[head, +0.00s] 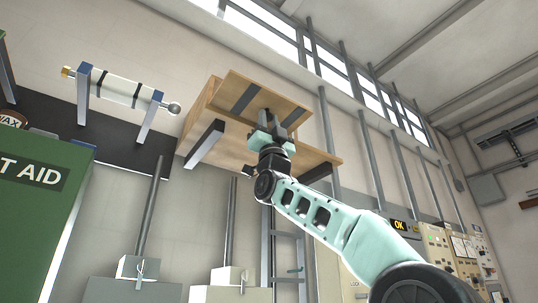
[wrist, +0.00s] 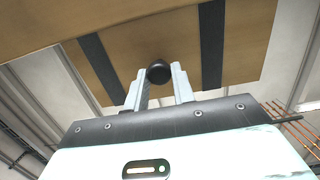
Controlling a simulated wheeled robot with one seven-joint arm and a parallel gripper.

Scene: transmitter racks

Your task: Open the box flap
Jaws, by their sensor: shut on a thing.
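The wooden box (head: 200,104) is mounted high on the wall in the head view, seen from below. Its flap (head: 270,97) is a tan panel with two dark strips, standing tilted out from the box. In the wrist view the flap (wrist: 150,38) fills the upper middle, with a round black knob (wrist: 158,71) between the strips. My gripper (head: 268,127) is up against the flap in the head view. In the wrist view my gripper (wrist: 158,83) has its two fingers on either side of the knob, shut on it. The inside of the box is hidden.
Dark brackets (head: 205,144) support the box from below. Grey pipes (head: 330,135) and control cabinets (head: 450,250) stand to the right.

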